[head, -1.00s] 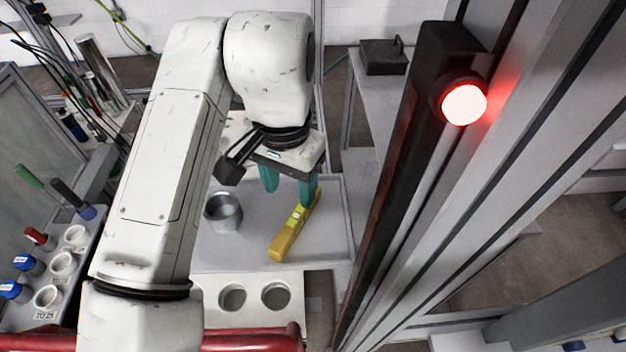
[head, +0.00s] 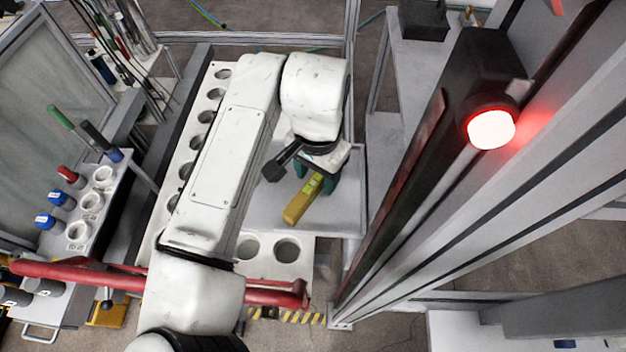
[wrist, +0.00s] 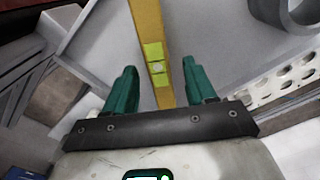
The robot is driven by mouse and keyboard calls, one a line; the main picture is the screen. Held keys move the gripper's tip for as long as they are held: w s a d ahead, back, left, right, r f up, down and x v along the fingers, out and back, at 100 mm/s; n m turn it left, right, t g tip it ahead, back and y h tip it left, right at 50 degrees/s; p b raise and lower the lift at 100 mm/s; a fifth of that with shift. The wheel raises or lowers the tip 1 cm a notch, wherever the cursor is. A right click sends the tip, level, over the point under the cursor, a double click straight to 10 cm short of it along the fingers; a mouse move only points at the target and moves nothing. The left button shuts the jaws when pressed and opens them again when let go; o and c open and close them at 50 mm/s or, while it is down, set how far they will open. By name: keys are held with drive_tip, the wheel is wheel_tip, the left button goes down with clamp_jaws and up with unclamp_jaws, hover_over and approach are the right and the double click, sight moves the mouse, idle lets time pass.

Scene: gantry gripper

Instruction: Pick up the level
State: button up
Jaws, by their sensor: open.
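The level is a yellow bar with a yellow-green vial window. In the head view the level (head: 298,207) lies on a grey tray (head: 343,215), its far end hidden by my gripper. In the wrist view the level (wrist: 148,22) runs up the picture between the two teal fingers of my gripper (wrist: 158,84). My gripper also shows in the head view (head: 317,184), over the far end of the level. The fingers are open, one on each side of the bar, with a gap on both sides.
A white rack with round holes (head: 262,249) lies in front of the tray. A dark post with a red lamp (head: 491,129) rises on the right.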

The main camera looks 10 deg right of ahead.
drive_tip(key=shift+f, duration=0.65)
drive_tip(key=shift+c, duration=0.4)
drive_tip(key=c, duration=0.9)
clamp_jaws()
drive_tip(key=shift+r, duration=0.15)
